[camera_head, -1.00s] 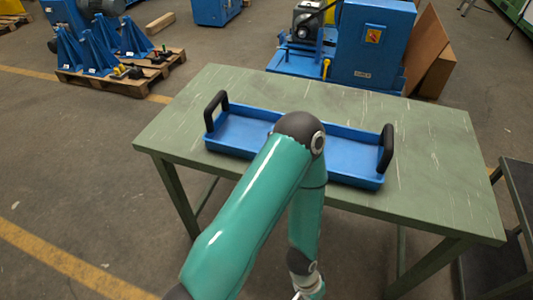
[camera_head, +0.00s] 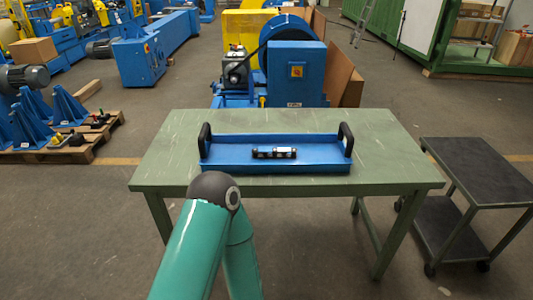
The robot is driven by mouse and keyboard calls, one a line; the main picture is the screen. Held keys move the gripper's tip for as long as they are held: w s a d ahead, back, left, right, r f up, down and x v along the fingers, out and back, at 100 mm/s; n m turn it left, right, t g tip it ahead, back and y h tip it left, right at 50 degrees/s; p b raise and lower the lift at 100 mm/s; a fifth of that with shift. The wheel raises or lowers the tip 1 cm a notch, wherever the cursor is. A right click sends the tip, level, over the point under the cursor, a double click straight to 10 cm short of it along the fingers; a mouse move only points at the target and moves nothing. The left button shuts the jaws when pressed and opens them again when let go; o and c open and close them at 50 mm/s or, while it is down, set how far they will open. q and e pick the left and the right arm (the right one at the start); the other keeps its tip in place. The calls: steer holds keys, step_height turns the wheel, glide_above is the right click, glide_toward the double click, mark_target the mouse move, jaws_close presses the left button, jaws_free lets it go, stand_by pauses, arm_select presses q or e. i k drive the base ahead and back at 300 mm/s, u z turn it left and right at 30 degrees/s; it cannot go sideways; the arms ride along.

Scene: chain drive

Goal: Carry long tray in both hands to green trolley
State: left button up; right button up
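The long blue tray (camera_head: 225,161) lies flat on the green table, with a black upright handle at its left end (camera_head: 205,140) and another at its right end (camera_head: 346,139). A short dark and silver chain-like piece (camera_head: 273,152) lies in its middle. The green trolley (camera_head: 478,170) stands on the floor to the right of the table, with a dark, empty top and a lower shelf. One of my teal arms rises from the bottom, its elbow in front of the table's near edge. Neither gripper shows, and no hand is on the tray handles.
The green table (camera_head: 385,150) is bare around the tray. Blue machinery (camera_head: 297,75) and a brown board (camera_head: 342,75) stand behind it. A pallet with blue brackets (camera_head: 60,150) is at the left. A strip of floor separates table and trolley.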

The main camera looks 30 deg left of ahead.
mark_target(505, 198)
steer(key=u, duration=0.65)
steer(key=i, duration=0.75)
steer(key=u, duration=0.2)
